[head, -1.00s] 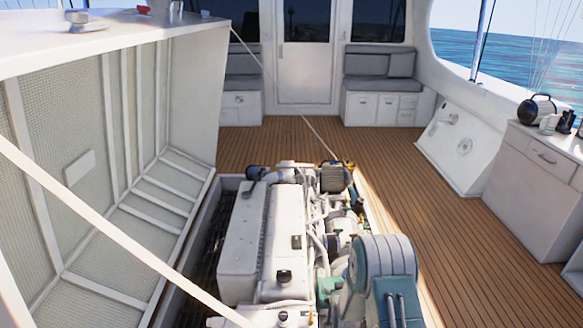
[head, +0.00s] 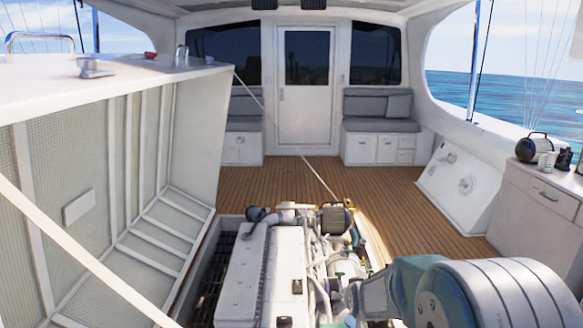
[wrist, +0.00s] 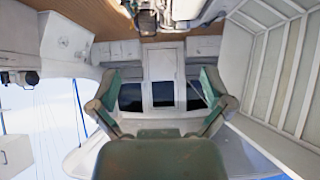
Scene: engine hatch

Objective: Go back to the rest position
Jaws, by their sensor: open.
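My gripper (wrist: 160,97) shows in the wrist view with its two green fingers spread wide apart and nothing between them. The wrist view is upside down, with the cabin door (wrist: 163,62) beyond the fingers. In the head view my arm's teal and white links fill the lower right, in front of the deck and beside the engine. My gripper's fingertips do not show in the head view. The engine (head: 265,270) sits in the open hatch well, partly hidden by my arm at its right.
The raised hatch lid (head: 90,180) stands at the left, with a pale strap (head: 75,250) crossing it. A white cabinet (head: 535,195) with a kettle-like item (head: 531,146) stands at the right. Bench seats (head: 380,115) flank the door (head: 304,85). The wooden deck (head: 300,175) before them is clear.

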